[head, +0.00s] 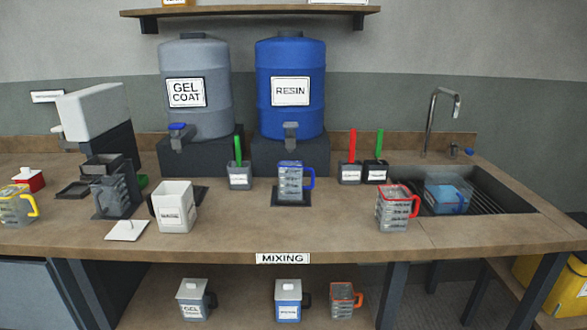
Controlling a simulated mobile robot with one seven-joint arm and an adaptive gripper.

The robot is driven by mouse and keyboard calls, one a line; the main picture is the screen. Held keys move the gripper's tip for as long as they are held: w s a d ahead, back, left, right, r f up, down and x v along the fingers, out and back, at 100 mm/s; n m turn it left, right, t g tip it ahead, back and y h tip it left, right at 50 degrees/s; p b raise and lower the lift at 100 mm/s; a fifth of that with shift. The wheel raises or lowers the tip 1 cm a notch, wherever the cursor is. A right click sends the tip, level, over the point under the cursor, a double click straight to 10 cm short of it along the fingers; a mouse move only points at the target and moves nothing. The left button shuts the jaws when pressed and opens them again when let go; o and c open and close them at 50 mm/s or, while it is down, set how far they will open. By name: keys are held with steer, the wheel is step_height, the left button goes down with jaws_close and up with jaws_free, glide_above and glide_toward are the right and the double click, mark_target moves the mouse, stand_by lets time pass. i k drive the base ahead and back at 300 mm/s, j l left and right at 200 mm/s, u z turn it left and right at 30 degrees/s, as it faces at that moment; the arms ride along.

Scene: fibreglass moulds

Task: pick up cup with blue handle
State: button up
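A clear measuring cup with a blue handle and blue rim (290,181) stands upright on a small dark pad (291,201), in front of the blue resin drum. Its handle points right and dark markings show on its side. A bluish container (448,196) sits in the sink at the right, and it also seems to have a blue handle; the sink edge partly hides it. My gripper is not in the head view.
Near the blue-handled cup are a red-handled cup (393,209), a white container (174,207) and a pot with a green-handled tool (240,175). The resin drum (290,90) and its tap stand behind. The bench (330,233) is clear in front.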

mark_target(291, 187)
steer(key=i+j, duration=0.6)
steer(key=j+z, duration=0.1)
steer(key=z, duration=0.25)
steer(key=i+j+z, duration=0.1)
steer(key=z, duration=0.25)
steer(key=j+z, duration=0.15)
steer(key=z, duration=0.2)
steer(key=i+z, duration=0.3)
steer(key=i, duration=0.35)
steer(key=i+j, duration=0.1)
steer(key=i, duration=0.35)
